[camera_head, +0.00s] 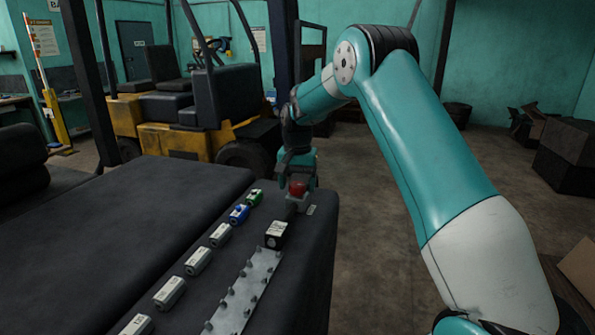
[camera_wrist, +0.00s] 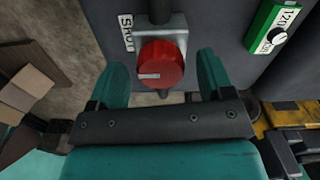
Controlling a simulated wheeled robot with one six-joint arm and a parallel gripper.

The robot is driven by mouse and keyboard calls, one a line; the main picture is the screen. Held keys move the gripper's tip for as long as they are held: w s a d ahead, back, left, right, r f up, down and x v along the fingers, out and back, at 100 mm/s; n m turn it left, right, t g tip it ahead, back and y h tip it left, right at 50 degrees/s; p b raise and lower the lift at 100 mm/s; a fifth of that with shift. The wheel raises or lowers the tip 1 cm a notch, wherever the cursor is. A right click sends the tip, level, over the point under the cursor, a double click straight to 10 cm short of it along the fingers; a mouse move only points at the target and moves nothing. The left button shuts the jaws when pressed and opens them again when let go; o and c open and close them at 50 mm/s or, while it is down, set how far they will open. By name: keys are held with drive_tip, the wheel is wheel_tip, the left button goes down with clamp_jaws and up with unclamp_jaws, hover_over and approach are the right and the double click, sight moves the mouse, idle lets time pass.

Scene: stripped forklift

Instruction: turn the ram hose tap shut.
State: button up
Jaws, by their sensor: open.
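The ram hose tap shows as a round red knob (camera_wrist: 161,65) on a grey metal body (camera_wrist: 150,33) in the wrist view. A white mark lies on the left part of the knob's face and points left. A white label reading SHUT (camera_wrist: 128,33) is beside the body at its upper left. My gripper (camera_wrist: 163,78) is open, one finger on each side of the knob, with visible gaps.
A green block marked 120 (camera_wrist: 276,30) is at the wrist view's upper right. In the head view, a green block (camera_head: 255,197), a blue block (camera_head: 239,214) and several grey ones line the dark top. A studded metal strip (camera_head: 245,292) lies nearby.

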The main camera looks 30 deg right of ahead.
sight(298, 184)
wheel_tip(298, 184, up, 17)
drive_tip(key=b, duration=0.2)
drive_tip(key=shift+r+b, duration=0.15)
drive_tip(key=shift+b, duration=0.25)
